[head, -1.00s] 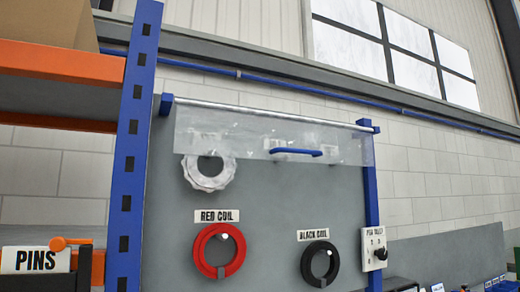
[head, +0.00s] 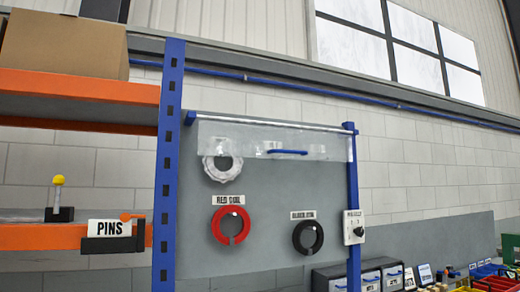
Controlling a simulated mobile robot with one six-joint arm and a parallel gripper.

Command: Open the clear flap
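The clear flap (head: 230,135) hangs from a metal rail across the top of a grey panel in the head view. It is a see-through sheet with a blue handle (head: 287,152) near its lower edge. It hangs down over the top part of the panel. A white coil (head: 222,173) hangs partly behind the flap's lower left edge. A label behind the sheet is blurred. My gripper is not in view.
A red coil (head: 231,225) and a black coil (head: 308,237) hang lower on the grey panel (head: 265,200). Blue posts flank it. An orange shelf (head: 75,88) with a cardboard box (head: 65,45) stands left. A white switch box (head: 353,227) is on the right post. Drawers (head: 360,276) stand below.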

